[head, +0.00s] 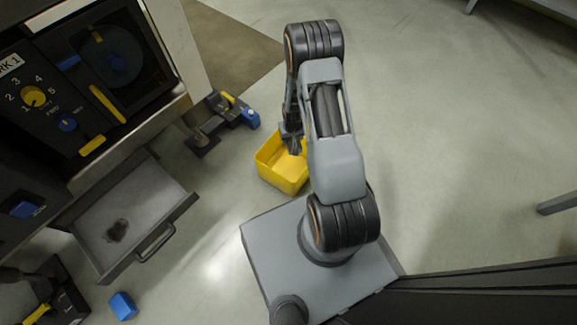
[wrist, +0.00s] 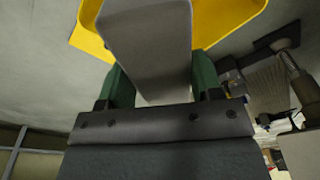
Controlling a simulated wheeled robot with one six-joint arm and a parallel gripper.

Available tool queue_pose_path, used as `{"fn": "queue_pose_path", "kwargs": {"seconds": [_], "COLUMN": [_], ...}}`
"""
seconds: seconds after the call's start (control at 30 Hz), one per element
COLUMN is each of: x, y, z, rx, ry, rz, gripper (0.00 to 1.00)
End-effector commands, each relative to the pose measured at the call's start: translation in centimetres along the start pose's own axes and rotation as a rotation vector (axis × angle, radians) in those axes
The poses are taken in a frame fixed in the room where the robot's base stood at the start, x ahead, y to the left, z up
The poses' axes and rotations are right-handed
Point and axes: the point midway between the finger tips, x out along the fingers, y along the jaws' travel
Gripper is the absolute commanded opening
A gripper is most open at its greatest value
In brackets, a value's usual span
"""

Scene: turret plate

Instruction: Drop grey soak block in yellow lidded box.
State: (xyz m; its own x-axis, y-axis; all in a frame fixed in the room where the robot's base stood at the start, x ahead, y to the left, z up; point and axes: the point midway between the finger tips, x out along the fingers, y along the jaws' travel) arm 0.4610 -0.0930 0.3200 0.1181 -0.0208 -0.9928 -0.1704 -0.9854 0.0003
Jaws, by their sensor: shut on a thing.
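The grey soak block (wrist: 148,42) fills the upper middle of the wrist view, between the two green fingers of my gripper (wrist: 160,84). My gripper is shut on it. The yellow box (head: 283,171) stands on the floor left of my arm in the head view, its open top showing. My gripper (head: 292,142) is over the box's upper right part in that view, and the block cannot be made out there. The yellow box (wrist: 228,22) also shows behind the block in the wrist view. I cannot make out its lid clearly.
An open grey drawer (head: 165,190) with a dark patch inside juts from the machine (head: 90,85) at left. A blue block (head: 123,306) lies on the floor at lower left. A blue-and-yellow fitting (head: 235,110) sits by the machine's foot. The floor at right is mostly clear.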

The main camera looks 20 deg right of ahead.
Motion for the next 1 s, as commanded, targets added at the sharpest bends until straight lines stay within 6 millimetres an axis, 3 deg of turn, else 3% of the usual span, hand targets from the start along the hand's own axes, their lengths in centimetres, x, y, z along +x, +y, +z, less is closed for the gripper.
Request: {"fn": "queue_pose_path", "kwargs": {"seconds": [0.5,0.87,0.9,1.0], "x": [5.0,5.3,5.3,5.3], "y": [0.0,0.0,0.0,0.0], "z": [0.6,0.6,0.6,0.6], "rx": [0.001,0.001,0.001,0.001], "ry": [0.001,0.001,0.001,0.001], "rz": [0.0,0.0,0.0,0.0], "gripper": [0.32,0.32,0.62,0.72]}}
